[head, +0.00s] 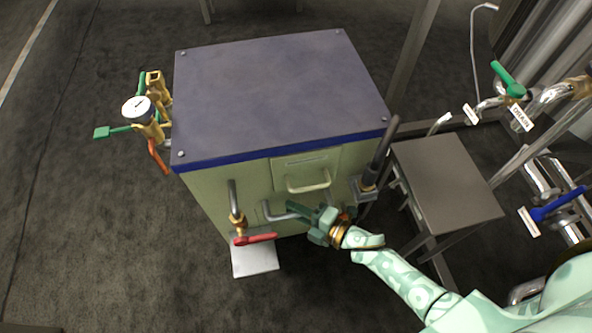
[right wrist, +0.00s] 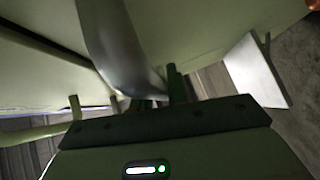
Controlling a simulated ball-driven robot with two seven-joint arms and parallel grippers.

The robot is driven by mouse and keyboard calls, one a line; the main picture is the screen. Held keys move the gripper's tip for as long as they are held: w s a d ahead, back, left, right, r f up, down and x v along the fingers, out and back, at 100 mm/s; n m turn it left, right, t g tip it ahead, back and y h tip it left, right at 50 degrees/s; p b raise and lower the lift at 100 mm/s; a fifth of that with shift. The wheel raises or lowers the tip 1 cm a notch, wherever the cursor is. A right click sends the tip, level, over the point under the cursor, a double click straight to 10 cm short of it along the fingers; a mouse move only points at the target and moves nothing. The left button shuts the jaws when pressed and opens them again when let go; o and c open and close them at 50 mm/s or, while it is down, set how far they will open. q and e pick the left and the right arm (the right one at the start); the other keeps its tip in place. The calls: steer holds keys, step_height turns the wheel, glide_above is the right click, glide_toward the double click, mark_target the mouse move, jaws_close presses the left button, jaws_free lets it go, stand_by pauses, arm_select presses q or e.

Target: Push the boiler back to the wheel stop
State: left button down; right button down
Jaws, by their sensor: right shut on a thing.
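The boiler (head: 280,95) is a pale green cabinet with a dark blue-grey top and blue edge, standing on the dark floor. My right gripper (head: 303,212) is at the lower middle of its front face, shut on a grey metal handle (head: 272,213). In the right wrist view the handle (right wrist: 112,45) runs down between the fingers (right wrist: 145,98). My left gripper is not in view. I cannot make out the wheel stop in either view.
A red-handled valve (head: 255,239) sticks out of the boiler's front above a pale plate (head: 254,261). A gauge (head: 138,109) and green-handled valve project on the left. A grey side table (head: 447,180) and pipes with a blue valve (head: 558,204) stand right. Floor at left is clear.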

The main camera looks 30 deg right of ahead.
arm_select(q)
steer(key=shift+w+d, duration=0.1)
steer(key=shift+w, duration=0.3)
arm_select(e)
steer(key=shift+w+d+r, duration=0.2)
steer(key=shift+w, duration=0.2)
steer(key=c, duration=1.4)
jaws_free()
steer(key=shift+d, duration=0.1)
steer(key=shift+o, duration=0.2)
steer(key=shift+s, duration=0.1)
steer(key=shift+f, duration=0.1)
